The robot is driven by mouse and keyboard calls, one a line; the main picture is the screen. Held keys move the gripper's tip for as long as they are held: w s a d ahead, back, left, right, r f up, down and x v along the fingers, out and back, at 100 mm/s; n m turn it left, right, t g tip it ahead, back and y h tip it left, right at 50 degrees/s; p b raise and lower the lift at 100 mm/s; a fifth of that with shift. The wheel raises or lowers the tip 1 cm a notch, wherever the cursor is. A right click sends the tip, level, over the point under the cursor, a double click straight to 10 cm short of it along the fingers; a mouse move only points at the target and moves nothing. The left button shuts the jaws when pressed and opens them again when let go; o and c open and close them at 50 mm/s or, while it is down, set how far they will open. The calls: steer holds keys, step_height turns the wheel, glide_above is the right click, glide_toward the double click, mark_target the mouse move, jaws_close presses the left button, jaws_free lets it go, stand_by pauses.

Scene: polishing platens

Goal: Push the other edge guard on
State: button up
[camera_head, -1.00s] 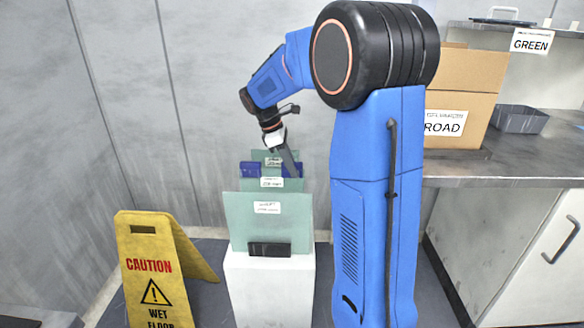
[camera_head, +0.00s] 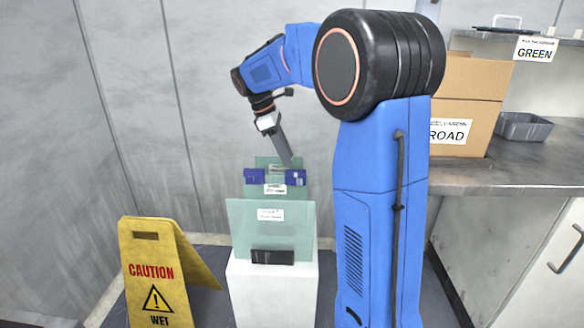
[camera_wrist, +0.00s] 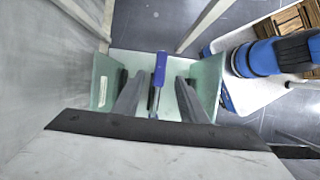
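Green glass panes stand upright one behind another: a large front pane (camera_head: 245,215), a middle pane (camera_head: 277,200) and a back pane (camera_head: 264,161). Two blue edge guards show at the middle pane's level, a left guard (camera_head: 254,176) and a right guard (camera_head: 296,178). My gripper (camera_head: 289,163) points down close to the right guard. In the wrist view my gripper (camera_wrist: 160,78) has its two fingers apart, with one blue guard (camera_wrist: 160,68) seen end-on between them and a gap on each side. The front pane hides the lower parts of the others.
The panes stand on a white pedestal (camera_head: 273,295) with a black holder (camera_head: 272,257) at the front. A yellow wet-floor sign (camera_head: 150,262) stands left. A bench (camera_head: 480,178) with a cardboard box (camera_head: 465,105) and grey tray (camera_head: 522,126) is at the right. A wall is behind.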

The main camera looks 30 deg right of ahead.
steer(key=v, duration=0.9)
steer(key=shift+a+r, duration=0.1)
stand_by(0.4)
steer(key=s+a+f+m+t+y, duration=0.1)
steer(key=s+a+f+m+t, duration=0.15)
steer(key=s, duration=0.65)
steer(key=s+a+f+m+t+y, duration=0.1)
steer(key=s+a+m, duration=0.2)
steer(key=s, duration=0.6)
steer(key=s+a+f+m+t, duration=0.2)
steer(key=s+f, duration=0.4)
steer(key=s, duration=0.2)
steer(key=s+a+f+m+t+y, duration=0.1)
steer(key=s+a+f+m, duration=0.1)
steer(key=s+f, duration=0.4)
steer(key=shift+s+a+f+m+t+y, duration=0.2)
steer(key=shift+s+a+m+t+y, duration=0.15)
steer(key=shift+s+m, duration=0.55)
